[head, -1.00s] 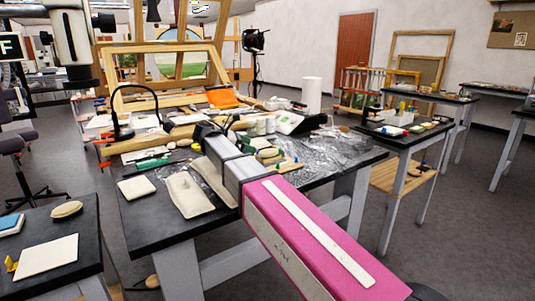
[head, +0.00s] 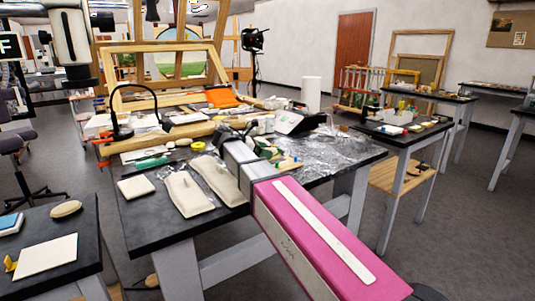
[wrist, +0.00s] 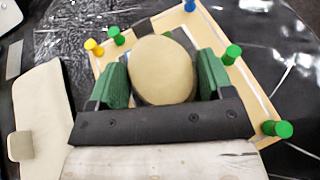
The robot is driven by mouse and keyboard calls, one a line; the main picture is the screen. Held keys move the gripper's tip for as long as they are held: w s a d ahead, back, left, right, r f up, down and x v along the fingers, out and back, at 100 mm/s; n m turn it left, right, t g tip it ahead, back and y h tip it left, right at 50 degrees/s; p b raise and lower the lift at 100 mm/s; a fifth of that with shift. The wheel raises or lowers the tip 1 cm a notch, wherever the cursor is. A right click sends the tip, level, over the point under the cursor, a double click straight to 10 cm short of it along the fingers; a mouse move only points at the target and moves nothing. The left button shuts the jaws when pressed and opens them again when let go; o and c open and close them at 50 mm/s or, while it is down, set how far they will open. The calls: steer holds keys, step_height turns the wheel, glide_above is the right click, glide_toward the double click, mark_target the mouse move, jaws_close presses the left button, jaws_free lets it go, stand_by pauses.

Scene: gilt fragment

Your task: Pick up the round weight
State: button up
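The round weight (wrist: 163,70) is a smooth beige disc with a dark lower part, seen from above in the wrist view. It sits over a light wooden frame or board (wrist: 252,84) with coloured pins. My gripper (wrist: 164,80) has its two green fingers apart, one on each side of the weight. The fingers look very close to its sides; no firm grip on it shows. In the head view my arm reaches to the middle of the worktable (head: 150,228) and hides the weight.
Green pins (wrist: 232,54) stand close beside the right finger. Two pale cushions (head: 187,193) lie left of my arm, near a cream square (head: 136,187). A black lamp (head: 122,125) and wooden frames stand behind. Crumpled clear film (head: 335,150) covers the table's right part.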

steer(key=c, duration=0.6)
steer(key=shift+r, duration=0.1)
steer(key=shift+r, duration=0.5)
steer(key=r, duration=0.2)
steer(key=s+r, duration=0.1)
steer(key=shift+a+r, duration=0.3)
steer(key=s+a+r, duration=0.2)
steer(key=s, duration=0.1)
steer(key=s+a+r, duration=0.2)
steer(key=s, duration=0.1)
steer(key=s+a+r, duration=0.1)
steer(key=s+r, duration=0.1)
steer(key=shift+s+a+r, duration=0.15)
steer(key=shift+s+a, duration=0.25)
